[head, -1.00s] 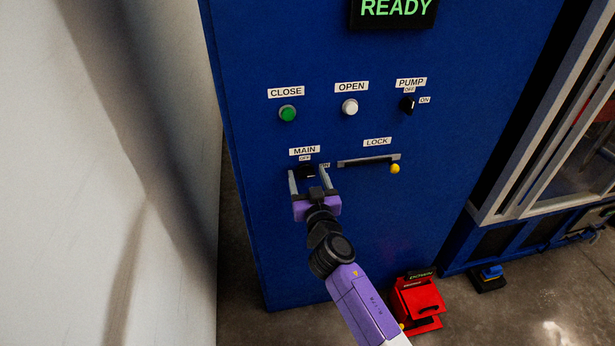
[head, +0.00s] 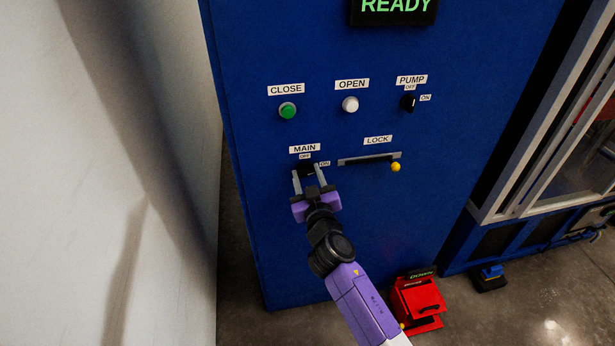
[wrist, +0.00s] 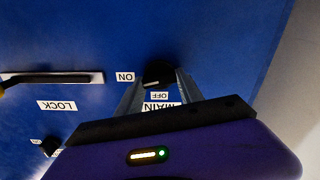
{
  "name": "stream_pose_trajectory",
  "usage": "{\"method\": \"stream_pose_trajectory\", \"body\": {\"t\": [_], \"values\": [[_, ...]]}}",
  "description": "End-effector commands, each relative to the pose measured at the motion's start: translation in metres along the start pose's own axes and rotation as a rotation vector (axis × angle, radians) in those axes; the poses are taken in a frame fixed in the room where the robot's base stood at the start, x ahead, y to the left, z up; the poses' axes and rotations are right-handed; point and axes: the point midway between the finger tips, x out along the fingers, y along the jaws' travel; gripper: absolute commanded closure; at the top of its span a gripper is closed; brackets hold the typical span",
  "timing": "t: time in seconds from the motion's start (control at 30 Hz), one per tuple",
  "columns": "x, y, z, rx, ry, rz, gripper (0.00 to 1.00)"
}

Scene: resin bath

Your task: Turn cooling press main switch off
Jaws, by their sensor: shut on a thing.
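The black round MAIN switch knob (head: 308,168) is on the blue press panel, below its MAIN and OFF labels, with ON to its right in the head view. It also shows in the wrist view (wrist: 157,72), where the labels appear upside down. A pale line on the knob lies roughly level there, along the direction of the ON label. My gripper (head: 309,173) is shut on the knob, one finger on each side. The fingers hide part of the knob in the head view.
A LOCK slot with a yellow-knobbed lever (head: 395,167) lies just right. Above are the green CLOSE button (head: 288,111), white OPEN button (head: 350,104) and PUMP switch (head: 408,103). A pale wall (head: 110,180) stands at left. A red pedal (head: 418,303) is on the floor.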

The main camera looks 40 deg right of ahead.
Motion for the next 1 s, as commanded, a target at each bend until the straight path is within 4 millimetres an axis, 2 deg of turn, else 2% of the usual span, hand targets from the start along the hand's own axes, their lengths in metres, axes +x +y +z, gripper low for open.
{"method": "stream_pose_trajectory", "body": {"t": [1.0], "values": [[-0.0005, -0.0038, 0.0016, -0.962, -0.001, -0.002, 0.97]]}}
